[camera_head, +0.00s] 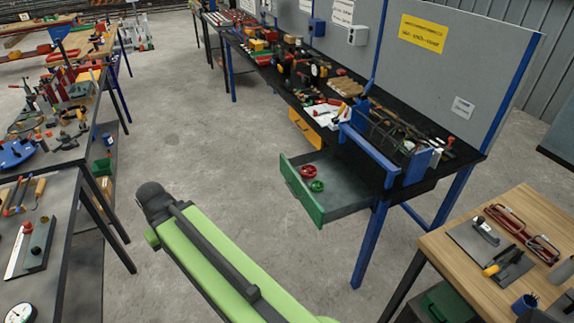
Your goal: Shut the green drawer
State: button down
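The green drawer (300,193) sticks out open from under the dark workbench (447,160) with blue legs. Its green front faces left, towards the aisle. A red ring-shaped part (308,171) and a green one (317,186) lie on its grey floor. A green and black link of my arm reaches up from the bottom edge to a dark joint, left of the drawer and apart from it in the picture. I cannot make out my gripper's fingers.
A yellow drawer (304,131) also sticks out farther along the bench. A tool-covered table (62,215) stands at left, and a wooden table (455,252) at lower right. Concrete floor (190,110) is clear between the left table and the bench.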

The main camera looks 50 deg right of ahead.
aim_at(343, 194)
jog(key=z, duration=0.2)
jog(key=i, duration=0.95)
jog(key=u, duration=0.55)
